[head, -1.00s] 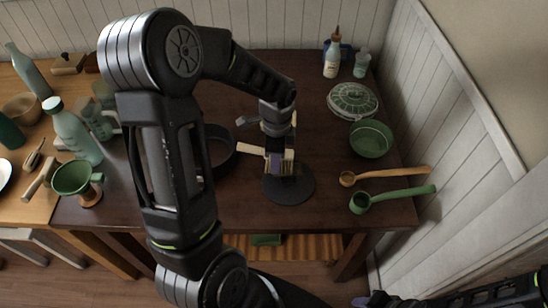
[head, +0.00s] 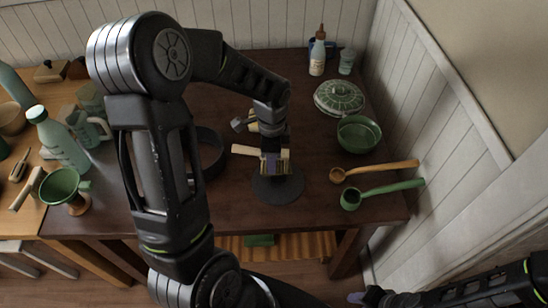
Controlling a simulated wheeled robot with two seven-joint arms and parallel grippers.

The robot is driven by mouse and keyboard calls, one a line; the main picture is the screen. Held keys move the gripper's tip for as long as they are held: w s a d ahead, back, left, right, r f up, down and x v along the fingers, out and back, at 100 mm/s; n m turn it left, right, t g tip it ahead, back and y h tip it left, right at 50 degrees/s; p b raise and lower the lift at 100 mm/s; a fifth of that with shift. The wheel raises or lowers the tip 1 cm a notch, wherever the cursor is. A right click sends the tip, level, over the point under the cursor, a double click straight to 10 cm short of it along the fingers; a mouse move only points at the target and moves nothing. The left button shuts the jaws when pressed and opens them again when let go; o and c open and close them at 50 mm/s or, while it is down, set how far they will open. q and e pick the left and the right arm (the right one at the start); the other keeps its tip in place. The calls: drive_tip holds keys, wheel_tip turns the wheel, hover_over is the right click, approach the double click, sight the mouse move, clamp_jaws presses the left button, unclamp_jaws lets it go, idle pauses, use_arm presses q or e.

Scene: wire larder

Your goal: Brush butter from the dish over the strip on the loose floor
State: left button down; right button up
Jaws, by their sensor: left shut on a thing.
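My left gripper (head: 270,128) is shut on a brush with a pale wooden handle (head: 245,150), its fingers pointing down. The brush's head (head: 276,161) is over the far part of the dark round loose floor (head: 277,190) on the table; I cannot tell if it touches. The strip cannot be made out, perhaps hidden by the brush. A green open dish (head: 358,134) stands at the right; butter in it is not clear. My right gripper (head: 366,298) is partly in view at the bottom right, away from the table; its jaws are unclear.
A dark ring (head: 210,150) stands partly behind my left arm. A lidded green dish (head: 339,98), a bottle (head: 317,55), a wooden ladle (head: 375,171) and a green ladle (head: 382,193) are at the right. A green funnel (head: 62,186) stands at the left. The table's front right is clear.

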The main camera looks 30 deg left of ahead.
use_arm(q)
drive_tip(key=shift+s+a+f, duration=0.1)
drive_tip(key=shift+s+a, duration=0.45)
drive_tip(key=shift+a, duration=0.2)
drive_tip(key=shift+s+a, duration=0.7)
drive_tip(key=shift+a, duration=0.35)
drive_tip(key=shift+w, duration=0.1)
drive_tip(key=shift+w+d+r, duration=0.2)
drive_tip(key=shift+w+d, duration=0.5)
drive_tip(key=shift+d, duration=0.35)
